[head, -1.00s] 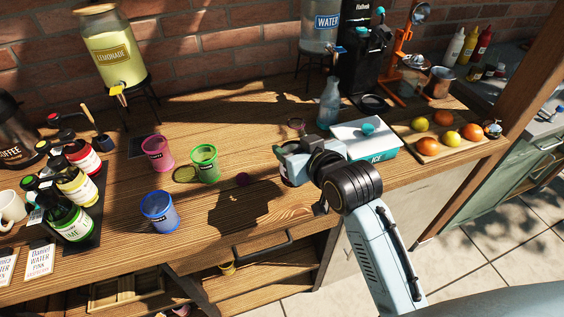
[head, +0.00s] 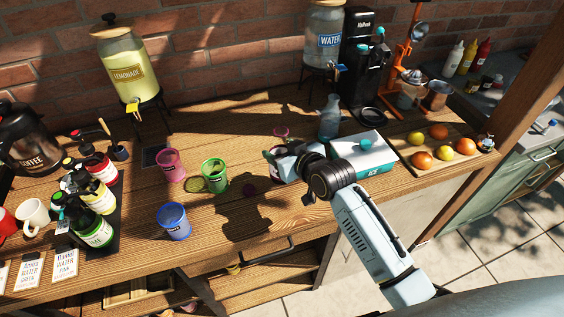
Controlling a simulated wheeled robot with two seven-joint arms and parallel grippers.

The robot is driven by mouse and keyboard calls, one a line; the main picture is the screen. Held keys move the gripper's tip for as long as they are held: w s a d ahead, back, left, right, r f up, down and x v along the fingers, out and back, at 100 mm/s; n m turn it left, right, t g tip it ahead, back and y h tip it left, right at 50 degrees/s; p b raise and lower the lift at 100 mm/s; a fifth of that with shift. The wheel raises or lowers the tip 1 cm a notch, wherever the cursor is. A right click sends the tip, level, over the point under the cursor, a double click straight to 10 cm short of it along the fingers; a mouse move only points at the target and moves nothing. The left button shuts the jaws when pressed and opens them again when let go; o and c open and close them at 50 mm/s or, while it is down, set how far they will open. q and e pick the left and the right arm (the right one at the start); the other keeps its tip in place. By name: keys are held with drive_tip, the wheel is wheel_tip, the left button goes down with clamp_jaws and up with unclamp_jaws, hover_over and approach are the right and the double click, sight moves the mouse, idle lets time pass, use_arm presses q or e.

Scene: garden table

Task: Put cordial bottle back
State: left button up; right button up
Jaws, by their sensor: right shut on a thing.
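My right gripper (head: 284,166) is at the middle of the wooden table, left of the ice box. It is shut on a dark reddish thing (head: 272,163), which seems to be a cordial bottle. The gripper hides most of it, and I cannot tell whether it touches the table. My left gripper is not in view.
Pink (head: 171,166), green (head: 214,175) and blue (head: 174,222) cups stand between the mat and my gripper. The ice box (head: 364,166), a clear bottle (head: 329,121) and a fruit board (head: 405,150) are to the right. The lemonade dispenser (head: 127,73) stands at the back.

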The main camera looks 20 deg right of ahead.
drive_tip(key=shift+f, duration=1.85)
drive_tip(key=o, duration=1.3)
drive_tip(key=shift+f, duration=0.2)
drive_tip(key=shift+r, duration=0.25)
drive_tip(key=v, duration=1.2)
drive_tip(key=shift+s+f, duration=0.1)
